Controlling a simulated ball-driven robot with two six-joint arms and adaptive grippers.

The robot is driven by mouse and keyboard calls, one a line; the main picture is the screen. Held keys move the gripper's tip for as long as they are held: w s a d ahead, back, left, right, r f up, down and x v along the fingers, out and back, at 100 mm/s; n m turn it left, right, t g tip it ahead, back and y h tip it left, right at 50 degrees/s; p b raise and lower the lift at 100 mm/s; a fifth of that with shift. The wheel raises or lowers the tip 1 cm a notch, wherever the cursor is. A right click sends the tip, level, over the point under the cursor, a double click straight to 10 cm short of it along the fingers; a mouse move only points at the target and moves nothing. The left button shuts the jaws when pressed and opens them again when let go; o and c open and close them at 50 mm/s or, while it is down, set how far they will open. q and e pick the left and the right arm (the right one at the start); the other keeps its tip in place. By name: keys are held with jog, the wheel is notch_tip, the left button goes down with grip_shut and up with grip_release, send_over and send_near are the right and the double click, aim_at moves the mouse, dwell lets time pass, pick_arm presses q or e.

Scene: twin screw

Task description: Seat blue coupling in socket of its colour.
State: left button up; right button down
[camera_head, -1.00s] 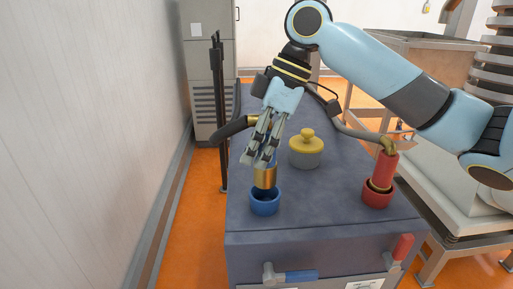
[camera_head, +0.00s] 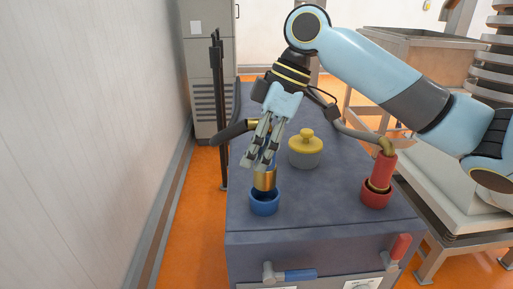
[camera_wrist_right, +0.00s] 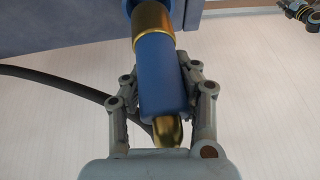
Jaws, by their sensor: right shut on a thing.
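The blue coupling shows best in the right wrist view (camera_wrist_right: 162,75), with a blue body, a brass front collar and a brass rear end. My right gripper (camera_wrist_right: 163,95) is shut on its blue body. In the head view this gripper (camera_head: 260,160) is right above the blue socket (camera_head: 264,206), an open ring on the cabinet top. The coupling's brass collar (camera_head: 264,181) points down at the socket's mouth, its lower edge close to or within the rim; how deep I cannot tell. The fingers hide most of the blue body. My left gripper is out of view.
A red coupling (camera_head: 383,170) stands in the red socket (camera_head: 376,199) at the right. A yellow-knobbed grey lid (camera_head: 306,150) sits between them, behind. A dark hose (camera_head: 235,131) runs to the held coupling. Blue and red handles are on the cabinet front.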

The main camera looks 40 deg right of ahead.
aim_at(257, 175)
jog(key=shift+f, duration=0.25)
dwell(0.3)
jog(key=shift+f+b, duration=0.7)
jog(key=shift+f, duration=0.45)
jog(key=shift+f+b, duration=0.3)
jog(key=shift+f, duration=0.55)
jog(key=shift+f, duration=0.1)
jog(key=shift+f, duration=0.4)
